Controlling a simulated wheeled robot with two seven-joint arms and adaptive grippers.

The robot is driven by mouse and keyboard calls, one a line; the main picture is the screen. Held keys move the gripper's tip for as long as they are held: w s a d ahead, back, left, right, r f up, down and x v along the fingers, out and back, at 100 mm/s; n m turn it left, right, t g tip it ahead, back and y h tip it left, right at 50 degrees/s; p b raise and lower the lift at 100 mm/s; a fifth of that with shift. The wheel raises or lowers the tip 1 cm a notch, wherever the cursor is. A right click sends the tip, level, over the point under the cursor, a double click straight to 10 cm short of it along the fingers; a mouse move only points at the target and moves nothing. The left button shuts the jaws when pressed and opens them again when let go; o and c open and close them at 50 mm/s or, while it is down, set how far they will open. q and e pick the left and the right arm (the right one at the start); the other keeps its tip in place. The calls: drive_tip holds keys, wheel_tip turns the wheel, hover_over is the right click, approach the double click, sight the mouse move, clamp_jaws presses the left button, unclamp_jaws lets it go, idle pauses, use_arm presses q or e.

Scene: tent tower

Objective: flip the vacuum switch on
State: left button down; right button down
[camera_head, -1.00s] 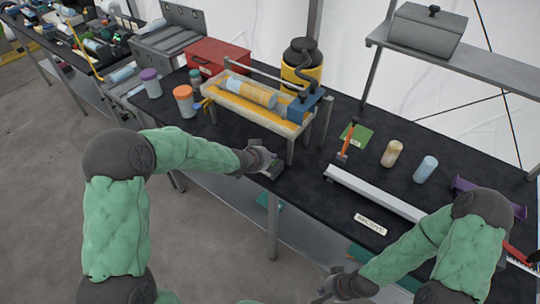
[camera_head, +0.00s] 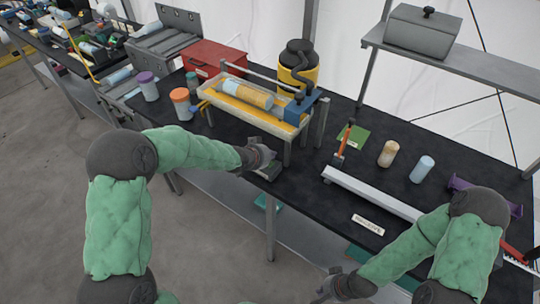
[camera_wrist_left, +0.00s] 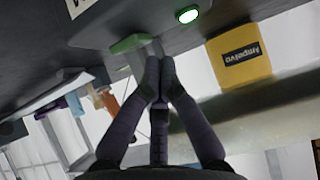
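The yellow and black vacuum canister (camera_head: 298,66) stands at the back of the black table, behind the tray rig. My left gripper (camera_head: 266,166) is low at the table's front edge, by a small dark box with green on it (camera_head: 268,173). In the left wrist view, my left fingertips (camera_wrist_left: 160,66) are together, with nothing seen between them. A green piece (camera_wrist_left: 129,43) lies just beyond them; I cannot tell if they touch it. A lit green round light (camera_wrist_left: 188,15) is beyond, on a dark surface. My right gripper (camera_head: 336,286) is low in front of the table, its fingers unclear.
A tray (camera_head: 240,108) holding a patterned cylinder stands behind my left gripper. A yellow block (camera_wrist_left: 238,57) is right of the fingers in the wrist view. A white beam (camera_head: 375,195), an orange-handled tool (camera_head: 345,140) and two cylinders (camera_head: 388,153) are to the right.

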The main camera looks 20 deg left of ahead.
use_arm(q)
drive_tip(key=r, duration=0.1)
drive_tip(key=r+p, duration=0.1)
drive_tip(key=r, duration=0.1)
drive_tip(key=r+p, duration=0.1)
drive_tip(key=shift+w+d+r, duration=0.15)
drive_tip(key=shift+w+r, duration=0.2)
drive_tip(key=w+r+p+v, duration=0.1)
drive_tip(key=p+v, duration=0.3)
drive_tip(key=v, duration=0.5)
drive_tip(key=shift+d+r, duration=0.15)
drive_tip(key=shift+r, duration=0.1)
drive_tip(key=shift+w, duration=0.1)
drive_tip(key=s+d+f+n+g+b, duration=0.1)
drive_tip(key=s+d+f, duration=0.15)
drive_tip(key=f, duration=0.45)
drive_tip(key=s+d+f+n+g+b, duration=0.1)
drive_tip(key=s+f+g, duration=0.15)
drive_tip(key=f, duration=0.45)
drive_tip(key=s+d+f+n+g+b, duration=0.1)
drive_tip(key=s+d+f+n+g, duration=0.1)
drive_tip(key=s+f, duration=0.9)
drive_tip(key=s+d+f+n+g+b, duration=0.1)
drive_tip(key=s+d+f+n+g, duration=0.1)
drive_tip(key=s+f, duration=0.9)
drive_tip(key=shift+s+d+g+h+b, duration=0.3)
drive_tip(key=shift+s+d+g, duration=0.2)
drive_tip(key=shift+s+g, duration=0.4)
